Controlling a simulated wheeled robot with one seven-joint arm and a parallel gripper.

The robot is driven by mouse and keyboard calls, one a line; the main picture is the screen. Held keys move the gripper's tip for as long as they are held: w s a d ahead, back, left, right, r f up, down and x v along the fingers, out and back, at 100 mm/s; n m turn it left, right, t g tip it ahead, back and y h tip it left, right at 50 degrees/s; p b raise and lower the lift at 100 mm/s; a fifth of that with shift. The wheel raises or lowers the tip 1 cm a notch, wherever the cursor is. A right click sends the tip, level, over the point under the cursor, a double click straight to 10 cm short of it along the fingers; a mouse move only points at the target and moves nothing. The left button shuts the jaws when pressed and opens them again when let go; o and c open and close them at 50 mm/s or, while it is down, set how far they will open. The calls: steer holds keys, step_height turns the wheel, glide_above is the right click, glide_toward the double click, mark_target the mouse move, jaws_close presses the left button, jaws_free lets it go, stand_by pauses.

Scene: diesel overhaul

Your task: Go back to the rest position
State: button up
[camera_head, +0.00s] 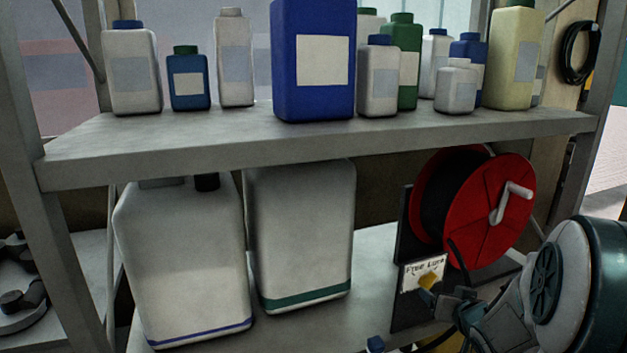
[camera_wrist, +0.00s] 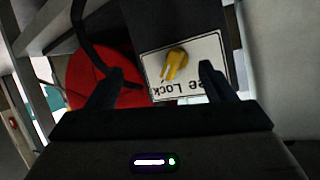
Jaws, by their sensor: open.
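My gripper (camera_wrist: 162,72) is open, with its two dark fingers apart in the wrist view. Nothing is held between them. A yellow knob (camera_wrist: 175,64) on a white "Free Lock" plate (camera_wrist: 208,50) lies beyond and between the fingertips; I cannot tell how far away it is. In the head view, my arm reaches in from the lower right, and my gripper (camera_head: 452,297) is close to the yellow knob (camera_head: 429,281) and the plate (camera_head: 409,275). The fingertips are hard to make out there.
A red hose reel (camera_head: 485,215) with a white crank (camera_head: 512,197) stands just above my gripper. The upper shelf (camera_head: 300,140) carries several bottles. Two large white canisters (camera_head: 185,265) (camera_head: 302,230) stand on the lower shelf to the left. A black cable (camera_wrist: 90,45) crosses near the left finger.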

steer(key=s+a+n+g+b, duration=0.1)
steer(key=s+a+g+b, duration=0.1)
steer(key=s+a+g, duration=0.2)
steer(key=s+a+n+g+b, duration=0.1)
steer(key=s+a+g, duration=0.4)
steer(key=s+a, duration=0.6)
steer(key=s, duration=1)
steer(key=shift+r+b, duration=0.25)
steer(key=shift+b, duration=0.1)
steer(key=shift+s, duration=0.1)
